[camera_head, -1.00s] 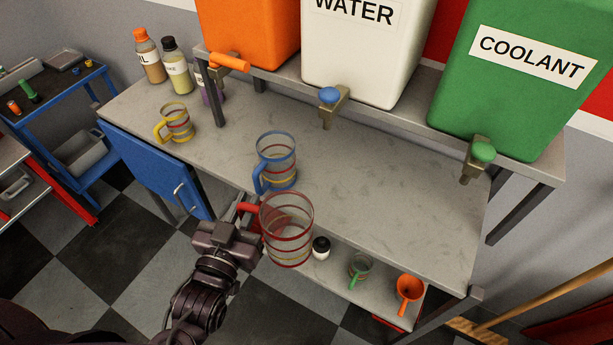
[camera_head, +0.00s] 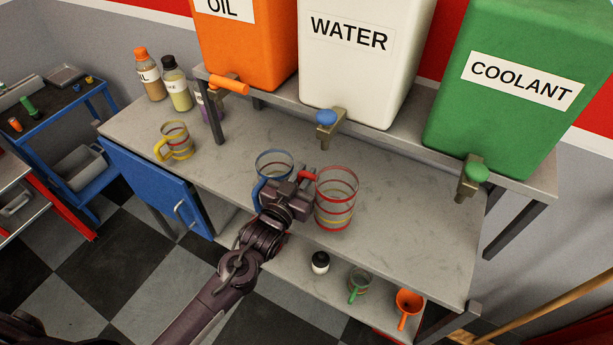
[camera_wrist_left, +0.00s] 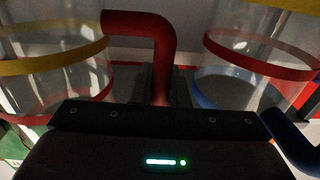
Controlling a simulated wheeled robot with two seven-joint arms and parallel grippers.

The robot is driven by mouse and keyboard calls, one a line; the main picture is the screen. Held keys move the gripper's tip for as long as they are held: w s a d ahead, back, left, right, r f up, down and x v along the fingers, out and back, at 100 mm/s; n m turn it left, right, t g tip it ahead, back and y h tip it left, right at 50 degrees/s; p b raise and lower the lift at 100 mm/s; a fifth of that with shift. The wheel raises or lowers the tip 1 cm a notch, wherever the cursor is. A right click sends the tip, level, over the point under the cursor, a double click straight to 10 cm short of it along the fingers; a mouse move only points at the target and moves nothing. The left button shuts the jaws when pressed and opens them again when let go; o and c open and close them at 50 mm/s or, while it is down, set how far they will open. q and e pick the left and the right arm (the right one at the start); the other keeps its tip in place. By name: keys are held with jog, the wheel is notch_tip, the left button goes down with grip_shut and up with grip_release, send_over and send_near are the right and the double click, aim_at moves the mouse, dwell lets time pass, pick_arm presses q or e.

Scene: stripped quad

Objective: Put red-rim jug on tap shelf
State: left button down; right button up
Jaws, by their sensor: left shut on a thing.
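The red-rim jug (camera_head: 337,205) is clear, with red and yellow bands and a red handle. It is upright over the grey worktop under the taps; I cannot tell whether its base touches. My left gripper (camera_head: 308,182) is shut on its red handle (camera_wrist_left: 155,40), left of the jug's body. In the left wrist view the jug's body (camera_wrist_left: 50,70) is at the left. The blue-rim jug (camera_head: 274,160) stands just behind and left of my gripper, partly hidden by it. The raised grey shelf (camera_head: 405,133) carries the tanks and taps. My right gripper is not in view.
Water tap (camera_head: 327,120), coolant tap (camera_head: 473,175) and orange oil tap (camera_head: 229,85) hang above the worktop (camera_head: 415,225). A yellow jug (camera_head: 175,142) and bottles (camera_head: 150,75) stand left. A lower shelf holds a green-handled cup (camera_head: 359,286) and orange funnel (camera_head: 407,305). The worktop's right is clear.

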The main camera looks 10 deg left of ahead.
pick_arm(q)
jog(key=shift+w, duration=0.35)
jog(key=shift+w+d+f+p, duration=0.1)
jog(key=shift+w+f+p, duration=0.15)
jog(key=shift+f, duration=0.35)
jog(key=shift+w+d+f+p, duration=0.1)
jog(key=shift+f+p, duration=0.25)
jog(key=shift+f, duration=0.85)
jog(key=c, duration=1.7)
grip_release()
jog(key=shift+f, duration=0.1)
jog(key=shift+s, duration=0.1)
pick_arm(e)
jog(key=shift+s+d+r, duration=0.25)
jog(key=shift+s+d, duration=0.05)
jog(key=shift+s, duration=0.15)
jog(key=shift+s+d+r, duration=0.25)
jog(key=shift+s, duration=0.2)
